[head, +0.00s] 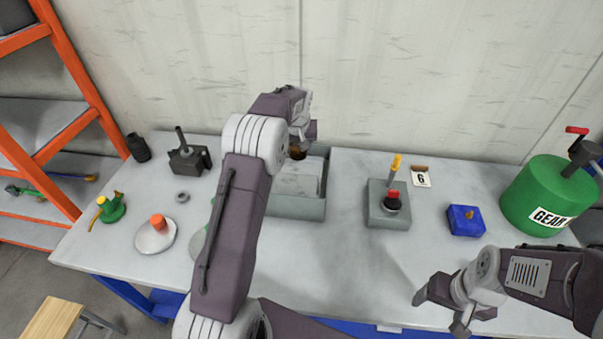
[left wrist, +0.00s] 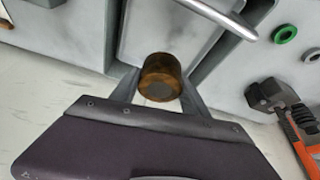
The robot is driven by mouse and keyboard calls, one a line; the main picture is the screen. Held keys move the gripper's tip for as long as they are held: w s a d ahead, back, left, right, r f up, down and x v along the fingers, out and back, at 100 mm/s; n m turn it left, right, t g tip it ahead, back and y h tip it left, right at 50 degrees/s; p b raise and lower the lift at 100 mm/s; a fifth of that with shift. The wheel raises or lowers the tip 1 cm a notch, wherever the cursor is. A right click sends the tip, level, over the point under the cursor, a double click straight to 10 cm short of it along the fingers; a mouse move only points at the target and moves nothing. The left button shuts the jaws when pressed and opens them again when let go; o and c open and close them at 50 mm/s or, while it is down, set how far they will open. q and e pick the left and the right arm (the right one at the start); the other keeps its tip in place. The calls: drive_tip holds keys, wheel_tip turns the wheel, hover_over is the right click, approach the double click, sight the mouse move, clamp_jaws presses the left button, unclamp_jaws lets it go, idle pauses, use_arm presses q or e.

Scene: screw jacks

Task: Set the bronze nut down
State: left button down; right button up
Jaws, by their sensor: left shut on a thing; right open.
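The bronze nut (left wrist: 160,77) is a dark brown-gold round piece between the fingers of my left gripper (left wrist: 160,92), which is shut on it. In the head view the nut (head: 297,153) shows just below my left gripper (head: 303,143), over the back part of a grey open tray (head: 297,209). Whether the nut touches the tray cannot be told. My left arm hides part of the tray's left side. My right gripper (head: 440,312) is open and empty near the table's front right.
Left on the table (head: 345,245) are a dark vise-like tool (head: 188,160), a grey ring (head: 182,197) and a white disc with an orange knob (head: 155,235). To the right stand a grey block with a joystick (head: 388,215), a blue block (head: 465,220) and a green GEAR drum (head: 545,195).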

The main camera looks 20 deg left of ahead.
sight(298, 160)
use_arm(q)
wheel_tip(298, 160, down, 5)
drive_tip(key=shift+s+f+p, duration=0.15)
drive_tip(key=shift+f+p, duration=0.05)
drive_tip(key=shift+p, duration=0.15)
drive_tip(key=shift+f, duration=0.35)
wheel_tip(298, 160, down, 3)
drive_tip(key=shift+s+p, duration=0.1)
drive_tip(key=shift+p, duration=0.25)
drive_tip(key=shift+w+f, duration=0.2)
drive_tip(key=shift+f, duration=0.1)
drive_tip(key=c, duration=0.6)
unclamp_jaws()
drive_tip(key=shift+s, duration=0.1)
drive_tip(key=shift+o, duration=0.2)
drive_tip(key=shift+s, duration=0.1)
drive_tip(key=shift+r, duration=0.1)
drive_tip(key=shift+r, duration=0.15)
drive_tip(key=b+v, duration=0.1)
drive_tip(key=v, duration=1)
drive_tip(key=shift+s+r+b, duration=0.25)
drive_tip(key=shift+b, duration=0.1)
